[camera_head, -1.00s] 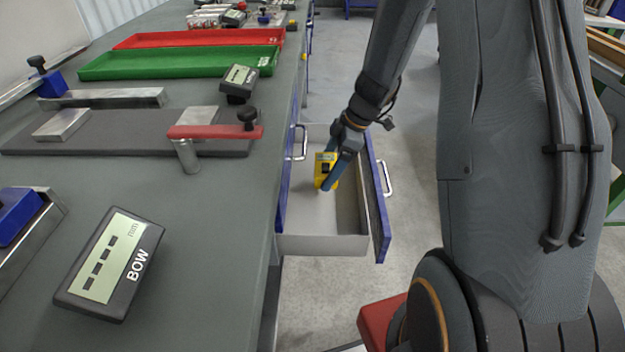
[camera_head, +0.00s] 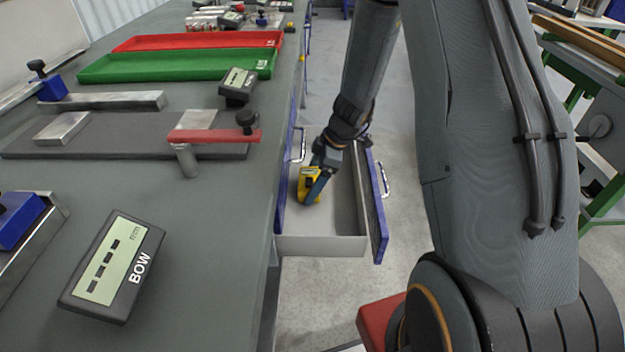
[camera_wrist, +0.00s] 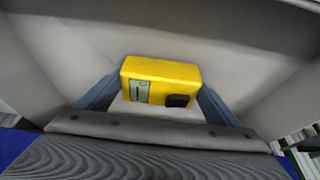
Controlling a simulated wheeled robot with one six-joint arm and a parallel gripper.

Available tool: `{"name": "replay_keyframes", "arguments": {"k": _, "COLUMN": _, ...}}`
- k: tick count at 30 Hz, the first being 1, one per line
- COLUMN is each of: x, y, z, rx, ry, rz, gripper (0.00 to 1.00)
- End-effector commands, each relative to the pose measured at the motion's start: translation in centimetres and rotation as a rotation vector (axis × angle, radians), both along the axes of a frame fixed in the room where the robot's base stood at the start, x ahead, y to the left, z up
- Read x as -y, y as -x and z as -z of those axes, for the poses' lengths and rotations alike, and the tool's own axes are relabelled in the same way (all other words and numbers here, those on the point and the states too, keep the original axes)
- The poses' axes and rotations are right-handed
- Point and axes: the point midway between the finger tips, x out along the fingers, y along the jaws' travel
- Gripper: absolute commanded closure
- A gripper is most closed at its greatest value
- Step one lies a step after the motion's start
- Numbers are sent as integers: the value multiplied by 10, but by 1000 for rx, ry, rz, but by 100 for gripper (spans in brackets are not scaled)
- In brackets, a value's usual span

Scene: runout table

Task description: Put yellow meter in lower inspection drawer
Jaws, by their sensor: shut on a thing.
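The yellow meter (camera_head: 309,183) is held in my gripper (camera_head: 315,189), inside the open drawer below the table edge. In the wrist view the yellow meter (camera_wrist: 160,80) sits between the two blue fingers of my gripper (camera_wrist: 158,98), its small display and dark button showing. The open drawer (camera_head: 320,245) has pale grey inner walls and a blue front. In the wrist view the drawer's pale walls (camera_wrist: 240,45) surround the meter. I cannot tell whether the meter touches the drawer floor.
The table (camera_head: 215,230) runs along the left, with a dark BOW meter (camera_head: 112,265), a red-handled clamp (camera_head: 215,136), a green tray (camera_head: 170,66) and a red tray (camera_head: 200,40). The drawer's front part is empty. A green-legged bench (camera_head: 600,200) stands at right.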

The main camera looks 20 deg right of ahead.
Motion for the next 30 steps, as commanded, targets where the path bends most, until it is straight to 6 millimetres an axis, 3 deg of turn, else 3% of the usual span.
{"name": "replay_keyframes", "arguments": {"k": 4, "x": 0, "y": 0, "z": 3, "rx": 1, "ry": 0, "rz": 0, "gripper": 43}}
{"name": "replay_keyframes", "arguments": {"k": 5, "x": 0, "y": 0, "z": 3, "rx": 0, "ry": 0, "rz": 0, "gripper": 13}}
{"name": "replay_keyframes", "arguments": {"k": 7, "x": 0, "y": 0, "z": 2, "rx": 0, "ry": 0, "rz": 0, "gripper": 1}}
{"name": "replay_keyframes", "arguments": {"k": 18, "x": 0, "y": 1, "z": -2, "rx": -1, "ry": 0, "rz": 0, "gripper": 0}}
{"name": "replay_keyframes", "arguments": {"k": 30, "x": 29, "y": 8, "z": -74, "rx": 4, "ry": 1, "rz": 2, "gripper": 0}}
